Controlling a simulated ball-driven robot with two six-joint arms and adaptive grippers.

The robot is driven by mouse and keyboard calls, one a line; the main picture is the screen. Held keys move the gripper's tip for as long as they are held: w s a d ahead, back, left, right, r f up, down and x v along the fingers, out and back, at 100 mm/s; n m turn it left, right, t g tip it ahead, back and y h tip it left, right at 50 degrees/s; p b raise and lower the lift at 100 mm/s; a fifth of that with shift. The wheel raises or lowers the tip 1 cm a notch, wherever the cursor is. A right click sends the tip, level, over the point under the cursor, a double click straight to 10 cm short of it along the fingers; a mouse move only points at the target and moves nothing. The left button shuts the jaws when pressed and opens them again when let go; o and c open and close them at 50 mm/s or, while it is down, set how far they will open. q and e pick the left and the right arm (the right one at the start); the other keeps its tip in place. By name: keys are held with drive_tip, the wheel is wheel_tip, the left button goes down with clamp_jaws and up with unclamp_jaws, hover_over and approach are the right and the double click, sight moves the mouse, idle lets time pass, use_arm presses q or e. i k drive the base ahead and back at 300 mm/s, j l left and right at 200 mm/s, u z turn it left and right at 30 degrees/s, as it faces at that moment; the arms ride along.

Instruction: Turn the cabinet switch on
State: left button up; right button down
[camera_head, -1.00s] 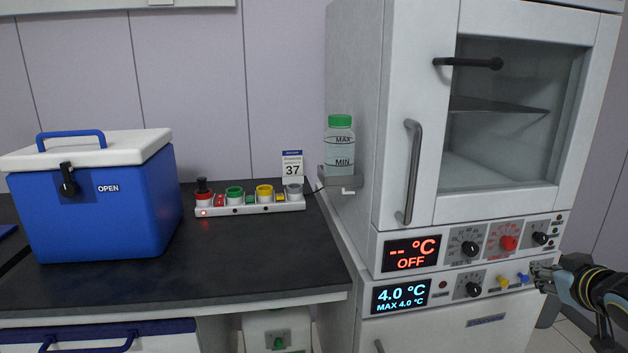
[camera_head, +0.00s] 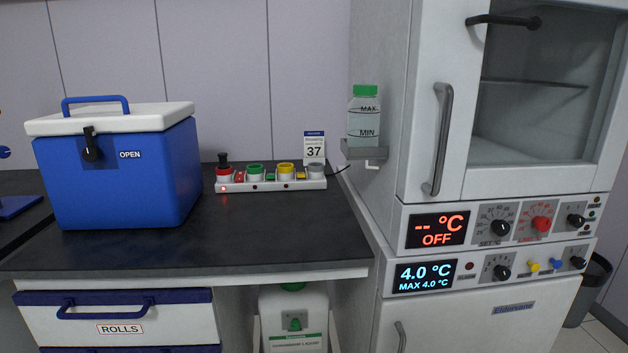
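The white cabinet (camera_head: 421,120) stands at the right, with a glass-fronted upper door shut. Its upper panel has a display (camera_head: 436,229) reading "-- °C OFF" in red, a black set knob (camera_head: 501,228), a red knob (camera_head: 542,223) and a small black knob switch (camera_head: 576,221) at the right end. The lower panel has a display (camera_head: 425,275) reading 4.0 °C in blue, and a black knob (camera_head: 501,272), yellow and blue knobs, and another black switch (camera_head: 577,262). The small print around the switches is too blurred to read. Neither of my grippers is in view.
A dark bench (camera_head: 280,225) at the left holds a blue cooler box (camera_head: 125,180) and a strip of coloured sockets (camera_head: 270,185). A green-capped bottle (camera_head: 364,120) sits on a bracket at the cabinet's side. A dark bin (camera_head: 590,290) stands on the floor at right.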

sight(576, 221)
drive_tip(key=z, duration=1.4)
